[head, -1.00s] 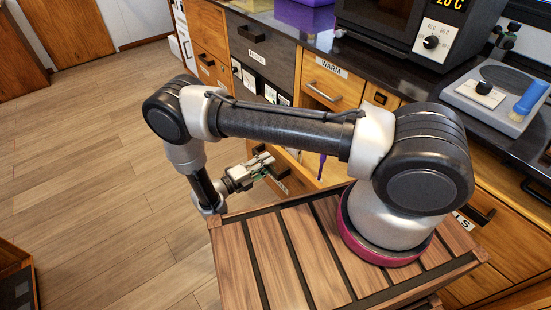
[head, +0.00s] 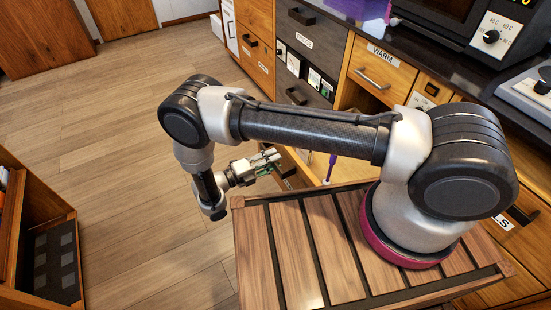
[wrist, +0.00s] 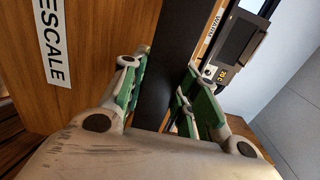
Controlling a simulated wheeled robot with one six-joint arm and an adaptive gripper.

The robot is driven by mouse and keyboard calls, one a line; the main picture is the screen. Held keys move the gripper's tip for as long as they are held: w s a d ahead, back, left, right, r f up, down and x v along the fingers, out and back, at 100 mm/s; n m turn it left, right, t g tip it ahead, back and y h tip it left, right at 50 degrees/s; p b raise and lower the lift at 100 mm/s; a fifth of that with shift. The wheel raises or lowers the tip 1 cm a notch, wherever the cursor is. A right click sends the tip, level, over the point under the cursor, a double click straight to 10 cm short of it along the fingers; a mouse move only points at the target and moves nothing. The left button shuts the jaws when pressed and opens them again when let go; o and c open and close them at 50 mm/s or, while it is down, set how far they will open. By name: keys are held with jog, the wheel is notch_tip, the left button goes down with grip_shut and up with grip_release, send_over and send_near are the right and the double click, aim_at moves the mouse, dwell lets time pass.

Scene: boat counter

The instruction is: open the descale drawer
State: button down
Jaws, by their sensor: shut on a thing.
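The descale drawer's wooden front (wrist: 95,35) fills the left of the wrist view, with a partly cut-off label reading "ESCALE". A dark bar handle (wrist: 172,60) runs between the green-padded fingers of my gripper (wrist: 166,105). In the head view my gripper (head: 268,160) is low beside the cabinets, shut on this handle. The drawer front (head: 292,170) shows just behind it. The drawer stands out from the cabinet, and part of its light interior (head: 316,163) is visible. My arm hides much of the rest.
A purple item (head: 331,166) shows behind the drawer front. The WARM drawer (head: 377,70) is shut above. Dark drawers (head: 311,40) stand further left. An open-fronted wooden unit (head: 40,230) is at lower left. The wooden floor (head: 120,130) between is clear.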

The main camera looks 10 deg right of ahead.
jog(key=shift+s+a, duration=0.1)
jog(key=shift+a, duration=0.35)
jog(key=c, duration=1.1)
grip_release()
jog(key=shift+o, duration=0.2)
jog(key=v, duration=1.2)
